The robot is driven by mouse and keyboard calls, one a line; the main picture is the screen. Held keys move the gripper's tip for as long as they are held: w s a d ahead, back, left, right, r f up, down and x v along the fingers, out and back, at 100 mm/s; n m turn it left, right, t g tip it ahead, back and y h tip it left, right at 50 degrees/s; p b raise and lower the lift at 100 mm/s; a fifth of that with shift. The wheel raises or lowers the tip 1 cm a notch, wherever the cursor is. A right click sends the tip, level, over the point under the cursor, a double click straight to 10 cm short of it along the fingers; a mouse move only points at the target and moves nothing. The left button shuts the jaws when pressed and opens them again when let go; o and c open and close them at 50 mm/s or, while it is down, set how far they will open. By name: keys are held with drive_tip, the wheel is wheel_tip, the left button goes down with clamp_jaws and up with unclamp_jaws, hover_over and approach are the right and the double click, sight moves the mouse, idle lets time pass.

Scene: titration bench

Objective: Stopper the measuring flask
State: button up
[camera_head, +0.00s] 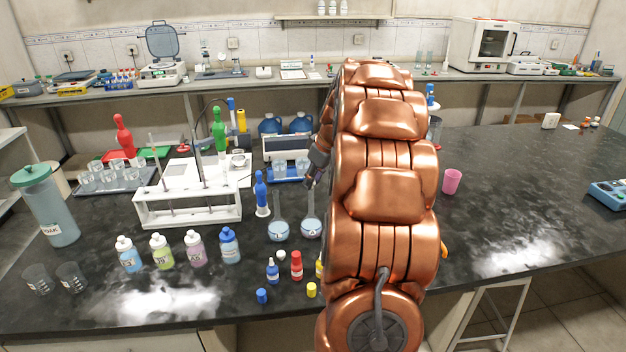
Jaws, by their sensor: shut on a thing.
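Two round-bodied flasks with pale blue liquid stand side by side near the bench's middle: the left flask (278,230) and the right flask (311,227). Their letter labels are too small to read surely. I cannot tell which one is the measuring flask. My gripper (310,184) is at the top of the right flask's neck, pointing down. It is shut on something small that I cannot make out. Whether that thing touches the neck is unclear. A small white round piece (280,256) lies on the bench in front of the flasks.
My arm hides the bench to the right of the flasks. A white rack (190,205) and a blue dropper-like bottle (261,193) stand left. Small red (296,265) and blue (272,271) bottles stand in front. A pink cup (452,181) stands right, with free bench beyond.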

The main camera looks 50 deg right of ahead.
drive_tip(key=o, duration=0.8)
drive_tip(key=o, duration=0.5)
drive_tip(key=shift+c, duration=0.2)
drive_tip(key=shift+r, duration=0.15)
drive_tip(key=shift+r+p, duration=0.35)
drive_tip(key=shift+r, duration=3)
clamp_jaws()
